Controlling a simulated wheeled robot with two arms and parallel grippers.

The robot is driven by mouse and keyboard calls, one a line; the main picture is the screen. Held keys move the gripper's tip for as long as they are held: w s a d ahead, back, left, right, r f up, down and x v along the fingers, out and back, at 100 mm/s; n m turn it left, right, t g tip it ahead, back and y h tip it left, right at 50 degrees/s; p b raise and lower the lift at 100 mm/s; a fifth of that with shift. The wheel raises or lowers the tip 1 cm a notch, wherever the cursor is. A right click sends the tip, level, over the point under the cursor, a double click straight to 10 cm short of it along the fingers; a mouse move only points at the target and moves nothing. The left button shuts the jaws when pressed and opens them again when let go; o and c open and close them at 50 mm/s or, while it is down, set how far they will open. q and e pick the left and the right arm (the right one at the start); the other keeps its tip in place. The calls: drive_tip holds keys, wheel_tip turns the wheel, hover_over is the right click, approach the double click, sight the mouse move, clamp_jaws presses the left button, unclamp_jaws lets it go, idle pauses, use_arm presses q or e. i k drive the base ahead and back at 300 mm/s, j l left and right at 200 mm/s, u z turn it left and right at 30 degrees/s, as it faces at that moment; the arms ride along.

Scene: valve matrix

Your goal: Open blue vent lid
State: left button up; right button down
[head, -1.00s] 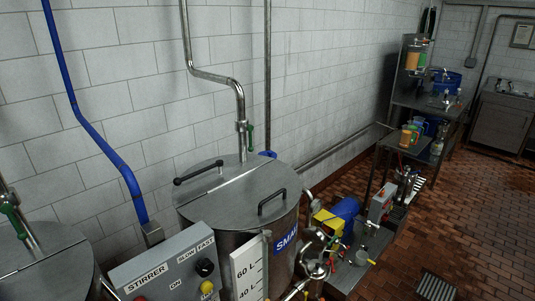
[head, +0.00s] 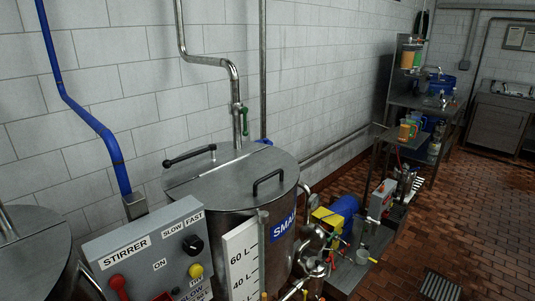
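A small blue piece (head: 264,142), which may be the vent lid, shows at the back rim of the steel tank, beside the vertical pipes. It is mostly hidden and I cannot tell whether it is open or shut. The tank's steel lid (head: 225,187) lies flat on top, with a black handle (head: 268,181) at the front right and a dark bar handle (head: 190,156) at the back left. A blue label (head: 283,226) is on the tank's side. Neither of my grippers is in view.
A grey stirrer control box (head: 150,250) and a white level scale (head: 242,262) stand in front of the tank. A pump with a blue motor (head: 345,208) is to the right. A steel shelf (head: 425,106) stands farther back. The tiled floor (head: 480,210) at right is mostly clear.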

sight(265, 140)
drive_tip(key=l+u, duration=0.1)
drive_tip(key=u, duration=0.3)
drive_tip(key=l+u, duration=0.1)
drive_tip(key=u, duration=0.3)
drive_tip(key=l+u, duration=0.1)
drive_tip(key=u, duration=0.3)
drive_tip(key=l+u, duration=0.2)
drive_tip(key=l, duration=0.2)
drive_tip(key=l+u, duration=0.2)
drive_tip(key=l, duration=0.2)
drive_tip(key=k+l+u, duration=0.2)
drive_tip(key=l, duration=0.2)
drive_tip(key=l+u, duration=0.25)
drive_tip(key=l, duration=0.15)
drive_tip(key=k+l+u, duration=0.2)
drive_tip(key=l, duration=0.15)
drive_tip(key=k+l+u, duration=0.2)
drive_tip(key=l, duration=0.15)
drive_tip(key=i, duration=0.05)
